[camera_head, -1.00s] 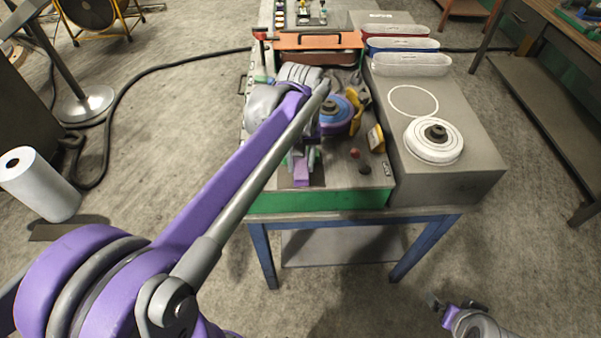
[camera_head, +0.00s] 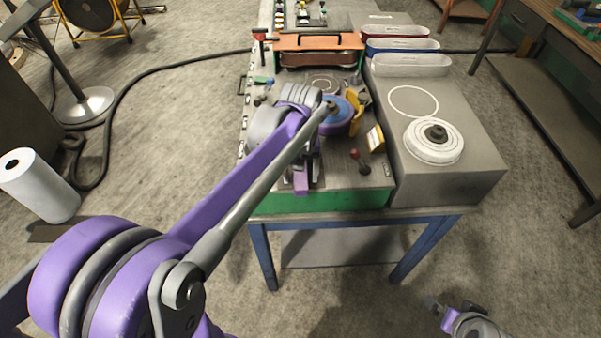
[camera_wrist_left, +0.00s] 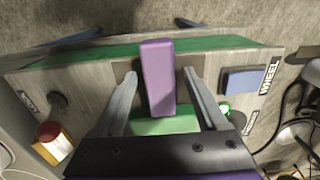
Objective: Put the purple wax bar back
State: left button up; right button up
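The purple wax bar (camera_wrist_left: 157,72) shows in the left wrist view between the two fingers of my left gripper (camera_wrist_left: 160,74). A narrow gap shows on each side of the bar, so the fingers look open around it. In the head view the purple bar (camera_head: 301,182) is near the front edge of the bench, below my left gripper (camera_head: 306,162), whose fingers are mostly hidden by my arm. A light green bar (camera_wrist_left: 165,126) shows just below the purple one in the wrist view. My right gripper (camera_head: 434,304) is low at the bottom right, away from the bench.
A grey block (camera_head: 470,165) carries a white disc (camera_head: 434,141).

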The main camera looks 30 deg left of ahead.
aim_at(301, 177)
pick_arm(q)
jog(key=shift+r, duration=0.1)
notch_tip(301, 177, up, 12)
jog(key=s+d+f+m+t, duration=0.3)
jog(key=s+f, duration=0.3)
jog(key=f, duration=0.1)
jog(key=s+d+f+m+t, duration=0.3)
jog(key=s+f, duration=0.3)
jog(key=f, duration=0.2)
jog(key=shift+s+d, duration=0.3)
jog(key=shift+s, duration=0.05)
dwell(0.7)
